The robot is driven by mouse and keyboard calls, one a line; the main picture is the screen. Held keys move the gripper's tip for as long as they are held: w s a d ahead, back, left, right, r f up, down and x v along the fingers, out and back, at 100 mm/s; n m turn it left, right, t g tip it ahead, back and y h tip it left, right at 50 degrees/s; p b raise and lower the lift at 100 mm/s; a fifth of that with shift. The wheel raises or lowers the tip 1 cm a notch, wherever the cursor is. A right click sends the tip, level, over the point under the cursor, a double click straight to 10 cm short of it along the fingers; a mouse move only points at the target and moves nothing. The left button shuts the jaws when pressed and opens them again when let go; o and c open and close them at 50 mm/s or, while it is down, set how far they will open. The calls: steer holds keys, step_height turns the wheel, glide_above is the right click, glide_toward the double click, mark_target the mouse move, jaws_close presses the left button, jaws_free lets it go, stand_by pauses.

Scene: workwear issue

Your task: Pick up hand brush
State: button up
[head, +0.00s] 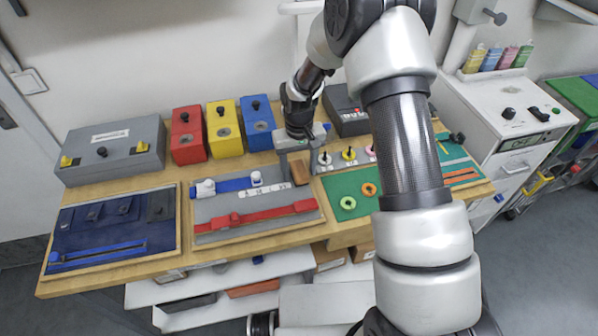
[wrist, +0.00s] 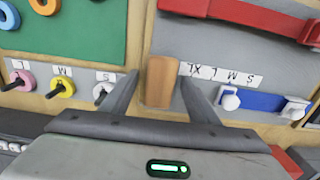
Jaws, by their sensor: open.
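A plain brown wooden block (wrist: 159,80), which I take to be the hand brush, stands between the fingers of my gripper (wrist: 163,93) in the wrist view. It is at the edge of the grey board, beside the size-label strip. No bristles show, so I cannot be sure of its kind. In the head view the brown block (head: 300,173) shows just below my gripper (head: 294,160). My gripper is open, with one finger on each side of the block and visible gaps to both.
The grey board (head: 210,212) holds a red strap (head: 256,217) and a blue bar with white knobs. A green board (head: 335,190) with rings and a row of knobs lie close on the right. Red, yellow and blue boxes (head: 225,128) stand behind.

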mark_target(300, 169)
steer(key=c, duration=1.2)
steer(key=shift+o, duration=0.2)
step_height(300, 169, up, 10)
steer(key=shift+r+b, duration=0.1)
steer(key=shift+b, duration=0.2)
steer(key=o, duration=0.6)
steer(key=shift+c, duration=0.2)
steer(key=shift+d, duration=0.1)
steer(key=c, duration=0.4)
